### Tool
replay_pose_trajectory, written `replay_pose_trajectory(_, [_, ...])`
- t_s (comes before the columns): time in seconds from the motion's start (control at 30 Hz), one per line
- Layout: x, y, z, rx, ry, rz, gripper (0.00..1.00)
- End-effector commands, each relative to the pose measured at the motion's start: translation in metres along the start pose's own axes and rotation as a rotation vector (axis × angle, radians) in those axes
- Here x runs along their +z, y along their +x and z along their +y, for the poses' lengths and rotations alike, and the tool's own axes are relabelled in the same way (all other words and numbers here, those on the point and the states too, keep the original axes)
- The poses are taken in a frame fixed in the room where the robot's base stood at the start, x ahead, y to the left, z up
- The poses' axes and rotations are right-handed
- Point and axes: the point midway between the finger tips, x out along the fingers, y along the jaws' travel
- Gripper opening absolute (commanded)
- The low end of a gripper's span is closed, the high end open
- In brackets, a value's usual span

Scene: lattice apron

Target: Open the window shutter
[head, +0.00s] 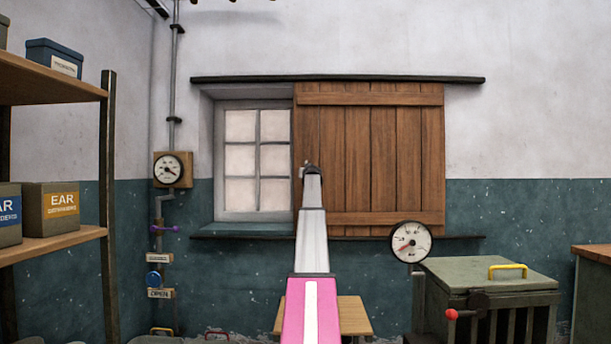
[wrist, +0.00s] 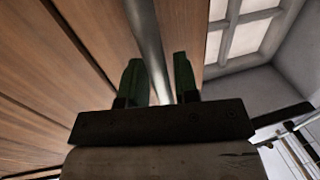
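The brown plank shutter (head: 385,150) hangs between a dark top rail (head: 400,79) and the sill. It covers the right part of the window opening, and the paned window (head: 257,160) shows to its left. My gripper (head: 309,168) is at the shutter's left edge, about mid-height. In the wrist view, a grey metal handle bar (wrist: 149,35) runs along the shutter (wrist: 75,45) and passes between the green fingers of my gripper (wrist: 159,75). The fingers are close on both sides of the bar and look shut on it. My arm hides most of the handle in the head view.
A gauge on a post (head: 410,241) and a green-grey chest (head: 488,275) stand below right of the shutter. Pipes with a gauge (head: 168,169) run left of the window. A wooden shelf (head: 55,245) is at far left. A small wooden table (head: 353,317) is below.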

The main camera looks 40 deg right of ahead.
Motion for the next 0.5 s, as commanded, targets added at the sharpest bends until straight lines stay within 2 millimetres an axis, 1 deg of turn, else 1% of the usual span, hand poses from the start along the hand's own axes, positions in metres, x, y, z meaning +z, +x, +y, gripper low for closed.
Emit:
replay_pose_trajectory(0.33, [0.000,-0.001,0.000,0.000,0.000,0.001,0.41])
replay_pose_trajectory(0.5, [0.000,-0.011,-0.001,0.000,0.001,0.001,0.41])
